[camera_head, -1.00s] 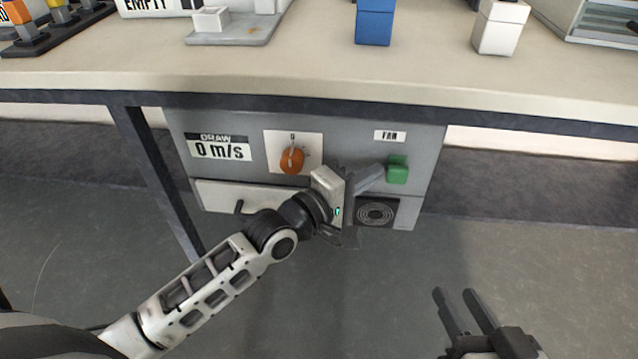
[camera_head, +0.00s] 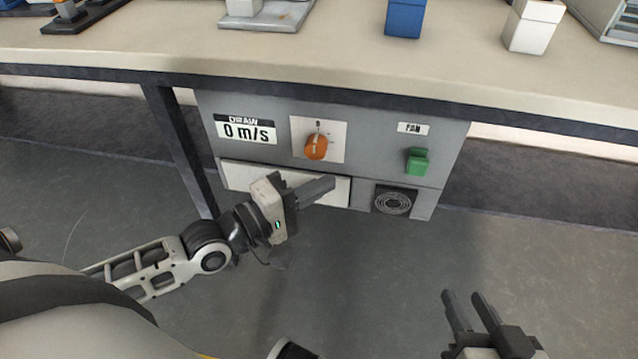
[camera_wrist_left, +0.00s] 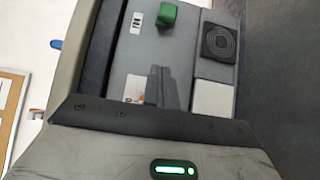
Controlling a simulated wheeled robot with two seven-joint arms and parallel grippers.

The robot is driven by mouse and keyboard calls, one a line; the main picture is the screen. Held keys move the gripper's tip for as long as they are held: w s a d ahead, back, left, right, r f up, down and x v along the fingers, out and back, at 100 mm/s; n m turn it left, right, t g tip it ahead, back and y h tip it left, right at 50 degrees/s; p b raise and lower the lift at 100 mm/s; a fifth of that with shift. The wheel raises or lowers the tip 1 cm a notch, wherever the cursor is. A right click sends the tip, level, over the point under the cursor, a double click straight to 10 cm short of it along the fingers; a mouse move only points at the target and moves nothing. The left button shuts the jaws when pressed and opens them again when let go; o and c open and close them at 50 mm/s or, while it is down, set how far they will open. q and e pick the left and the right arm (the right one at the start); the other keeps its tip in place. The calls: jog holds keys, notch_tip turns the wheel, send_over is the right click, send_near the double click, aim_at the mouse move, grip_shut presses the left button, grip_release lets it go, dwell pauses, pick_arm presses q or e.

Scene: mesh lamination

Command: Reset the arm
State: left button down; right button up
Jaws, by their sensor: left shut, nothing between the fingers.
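My left gripper (camera_head: 318,190) is shut and empty. It hangs in front of the white drawer front on the grey control panel (camera_head: 375,150), below the orange knob (camera_head: 316,147). Its fingers point right, towards the fan grille. In the left wrist view the shut fingers (camera_wrist_left: 158,88) show against the panel and partly cover the white plate of the knob. My right gripper (camera_head: 472,300) is at the lower right, above the floor, with its two fingers apart and nothing between them.
The panel carries a "0 m/s" display (camera_head: 245,130), a green fan switch (camera_head: 417,161) and a round fan grille (camera_head: 394,200). The table top (camera_head: 330,60) overhangs it, bearing a blue block (camera_head: 405,18) and a white block (camera_head: 533,28). A dark table leg (camera_head: 180,150) stands at left. Floor in front is clear.

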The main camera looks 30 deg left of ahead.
jog(key=shift+w+r, duration=0.15)
